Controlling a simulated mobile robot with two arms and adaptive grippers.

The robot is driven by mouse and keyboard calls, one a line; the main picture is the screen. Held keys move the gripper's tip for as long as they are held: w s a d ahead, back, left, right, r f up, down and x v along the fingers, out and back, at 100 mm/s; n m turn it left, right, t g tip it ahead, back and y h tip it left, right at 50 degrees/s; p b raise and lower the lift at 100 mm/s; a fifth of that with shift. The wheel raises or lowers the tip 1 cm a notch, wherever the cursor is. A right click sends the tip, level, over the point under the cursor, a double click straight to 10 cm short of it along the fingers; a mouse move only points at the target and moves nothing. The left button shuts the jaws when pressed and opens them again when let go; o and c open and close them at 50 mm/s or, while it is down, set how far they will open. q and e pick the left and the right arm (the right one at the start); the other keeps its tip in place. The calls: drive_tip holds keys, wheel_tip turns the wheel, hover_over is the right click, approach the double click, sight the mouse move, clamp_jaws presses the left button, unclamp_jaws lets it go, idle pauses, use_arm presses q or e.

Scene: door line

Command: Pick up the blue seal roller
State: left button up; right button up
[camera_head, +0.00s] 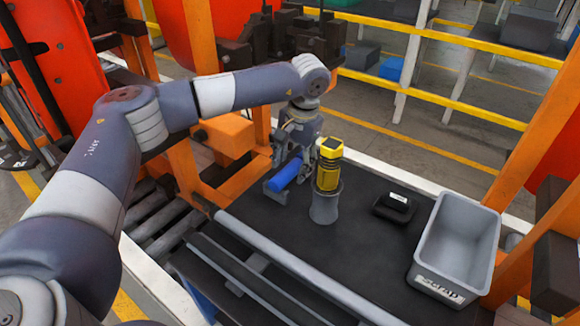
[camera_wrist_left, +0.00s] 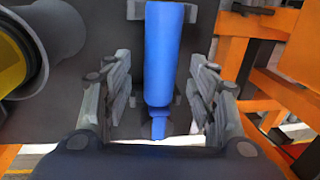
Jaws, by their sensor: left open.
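The blue seal roller (camera_head: 286,174) lies in a small grey cradle at the far left of the dark table. In the left wrist view the roller (camera_wrist_left: 165,55) runs lengthwise, with its narrower blue end toward me. My left gripper (camera_head: 290,155) is above the roller's far end, pointing down. In the left wrist view its open fingers (camera_wrist_left: 160,105) stand on both sides of the roller, with a gap on each side. The roller still rests in its cradle. My right gripper is not in view.
A yellow and black tool (camera_head: 328,170) stands upright in a grey cup (camera_head: 324,208) close beside the roller. A small black case (camera_head: 394,207) and a grey scrap bin (camera_head: 423,269) are to the right. Orange posts border the table. The table's front middle is clear.

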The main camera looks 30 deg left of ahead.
sight(292, 166)
use_arm(q)
drive_tip(key=shift+a+f, duration=0.15)
drive_tip(key=shift+f, duration=0.6)
clamp_jaws()
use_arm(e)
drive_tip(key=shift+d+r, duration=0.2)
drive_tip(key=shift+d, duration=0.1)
use_arm(q)
drive_tip(key=shift+r, duration=0.15)
drive_tip(key=shift+w+r, duration=0.1)
drive_tip(key=shift+r, duration=0.2)
wheel_tip(292, 166, up, 9)
drive_tip(key=b, duration=0.2)
drive_tip(key=shift+r+b, duration=0.15)
drive_tip(key=shift+b, duration=0.15)
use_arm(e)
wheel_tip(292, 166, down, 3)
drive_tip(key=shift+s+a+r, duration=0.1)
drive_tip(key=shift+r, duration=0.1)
